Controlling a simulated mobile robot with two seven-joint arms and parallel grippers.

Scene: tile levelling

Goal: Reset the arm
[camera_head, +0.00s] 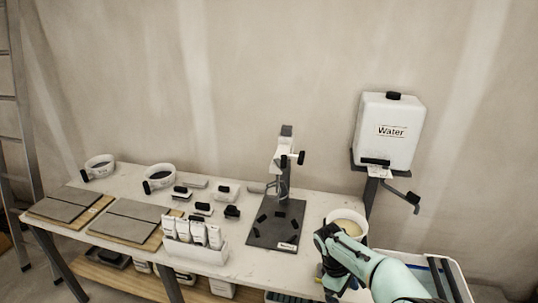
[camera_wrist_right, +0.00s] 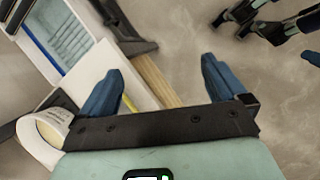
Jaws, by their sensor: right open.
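My right arm comes in from the lower right of the head view, and its gripper (camera_head: 332,284) is at the table's right front edge, in front of a white container (camera_head: 348,217) with beige contents. In the right wrist view the two blue fingers of this gripper (camera_wrist_right: 163,75) stand wide apart with nothing between them. Below them are a wooden edge and the floor. The white container (camera_wrist_right: 35,140) shows at lower left of that view, beside the gripper. My left gripper is not in view.
The table (camera_head: 140,185) holds grey tiles (camera_head: 62,204), white bowls (camera_head: 160,176), small tools and a black-based stand (camera_head: 278,225). A Water tank (camera_head: 388,130) stands behind the arm. A white bin (camera_head: 452,272) is to the right. Bare floor (camera_wrist_right: 270,110) shows right of the gripper.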

